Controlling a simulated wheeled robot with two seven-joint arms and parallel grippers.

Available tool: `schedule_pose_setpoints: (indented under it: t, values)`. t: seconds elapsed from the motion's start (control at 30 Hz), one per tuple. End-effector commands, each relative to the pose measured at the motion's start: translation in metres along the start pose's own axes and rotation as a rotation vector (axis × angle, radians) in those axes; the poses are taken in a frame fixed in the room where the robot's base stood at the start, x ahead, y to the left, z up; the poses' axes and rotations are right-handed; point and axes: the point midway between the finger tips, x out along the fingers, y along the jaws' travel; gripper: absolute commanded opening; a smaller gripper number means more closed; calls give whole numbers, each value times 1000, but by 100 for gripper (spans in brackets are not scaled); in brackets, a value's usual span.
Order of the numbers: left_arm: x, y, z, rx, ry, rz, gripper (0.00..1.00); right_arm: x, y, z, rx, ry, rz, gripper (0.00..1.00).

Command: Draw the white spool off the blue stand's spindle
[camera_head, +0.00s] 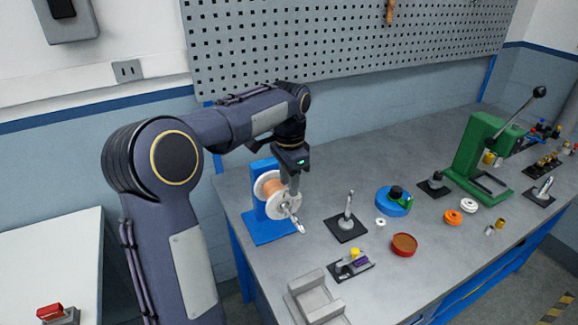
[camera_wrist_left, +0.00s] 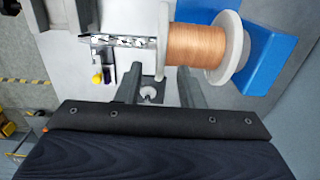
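The white spool (camera_head: 286,206) with copper-coloured winding sits on the blue stand (camera_head: 268,233)'s spindle (camera_head: 299,226). The spindle end sticks out past its near flange. In the left wrist view, the spool (camera_wrist_left: 200,45) lies between the blue stand (camera_wrist_left: 270,52) at right and the bare spindle end (camera_wrist_left: 115,41) at left. My left gripper (camera_head: 289,190) is at the spool from above. In its wrist view, the fingers (camera_wrist_left: 160,72) are apart, one on each side of the outer flange's edge. Contact cannot be told. My right gripper is not in view.
A dark-based post (camera_head: 347,224) stands right of the spool. A small fixture (camera_head: 352,264) and a grey tray (camera_head: 316,300) lie in front. A red dish (camera_head: 404,245), blue round part (camera_head: 393,201) and green press (camera_head: 478,158) are further right. A pegboard (camera_head: 340,45) hangs behind.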

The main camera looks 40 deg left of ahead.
Motion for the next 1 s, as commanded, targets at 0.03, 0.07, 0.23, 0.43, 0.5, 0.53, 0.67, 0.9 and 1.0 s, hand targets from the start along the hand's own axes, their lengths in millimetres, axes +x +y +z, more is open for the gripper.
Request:
schedule_pose_setpoints:
  t: [0.03,0.07,0.23,0.43,0.5,0.53,0.67,0.9,1.0]
  values:
    - [5,0,0,-1,-2,1,35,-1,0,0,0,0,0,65]
    - [8,0,0,-1,-2,1,35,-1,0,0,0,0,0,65]
    - [15,0,0,0,0,0,35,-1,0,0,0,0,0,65]
    - [16,0,0,-1,1,-1,35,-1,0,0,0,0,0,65]
    - [16,0,0,-1,1,0,29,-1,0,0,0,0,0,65]
    - [16,0,0,-1,1,0,25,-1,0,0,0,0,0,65]
    - [15,0,0,-1,1,0,8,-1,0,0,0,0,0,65]
    - [15,0,0,-1,1,0,0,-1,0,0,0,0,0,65]
    - [14,0,0,-1,3,-2,0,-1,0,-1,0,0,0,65]
